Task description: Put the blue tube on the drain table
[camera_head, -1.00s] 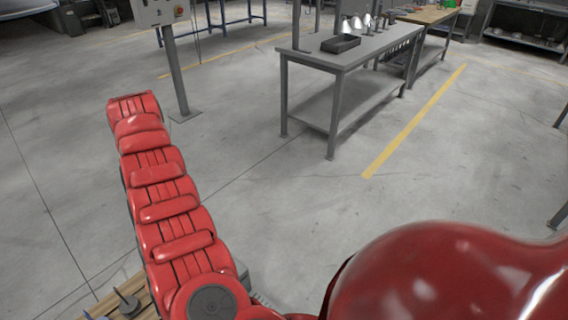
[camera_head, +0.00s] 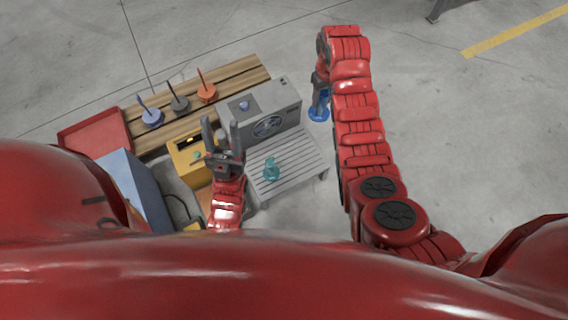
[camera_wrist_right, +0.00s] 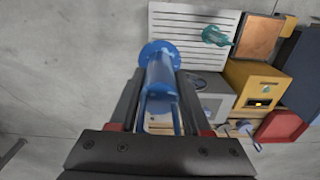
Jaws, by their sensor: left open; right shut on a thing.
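My right gripper (camera_head: 318,80) is shut on the blue tube (camera_head: 319,107), which hangs below it to the right of the grey machine, with floor behind it. In the right wrist view the blue tube (camera_wrist_right: 161,75) sits between the fingers of my right gripper (camera_wrist_right: 158,95), its round flange pointing away. The pale slatted drain table (camera_head: 302,164) stands in front of the grey machine, apart from the tube. It also shows in the right wrist view (camera_wrist_right: 185,18). A teal piece (camera_head: 271,169) stands on it. My left gripper (camera_head: 221,133) is open and empty, left of the drain table.
The grey machine (camera_head: 285,98) has a round dark window. A yellow box (camera_head: 186,168), a blue-grey box (camera_head: 131,185) and a red tray (camera_head: 93,136) stand to the left. A wooden slatted pallet (camera_head: 243,75) holds several spindles. Floor is clear on the right.

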